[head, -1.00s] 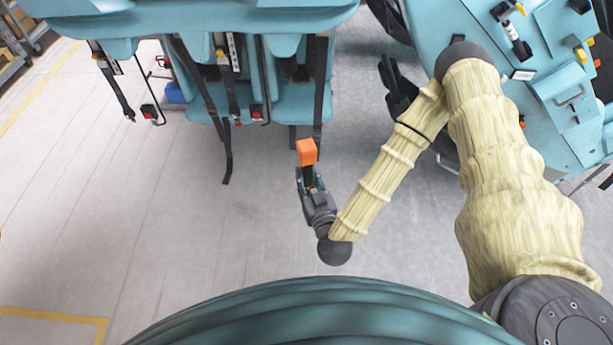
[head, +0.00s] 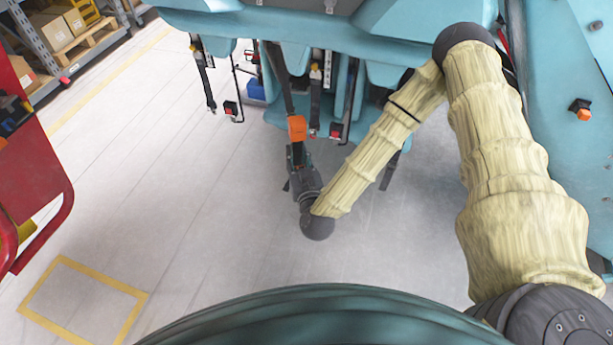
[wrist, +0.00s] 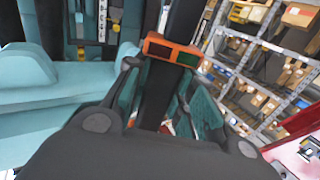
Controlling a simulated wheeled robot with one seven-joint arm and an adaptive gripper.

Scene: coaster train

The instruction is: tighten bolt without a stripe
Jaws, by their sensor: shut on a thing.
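My gripper (head: 296,152) is shut on a dark tool with an orange block-shaped end (head: 297,128), held out in front of me over the floor. In the wrist view the tool's orange band (wrist: 172,52) and dark body stand between the fingers of my gripper (wrist: 155,100). The teal coaster train (head: 290,20) is beyond it, with seats and hanging black straps. In the head view the tool overlaps a strap; I cannot tell the gap between them. I cannot make out any bolt or stripe.
A red cart (head: 30,190) stands at the left edge. Shelving with boxes (head: 60,40) is at the far left, and shelves (wrist: 265,70) fill the wrist view's right. The grey floor between is clear, with a yellow marked square (head: 82,300). A teal body (head: 570,120) stands at the right.

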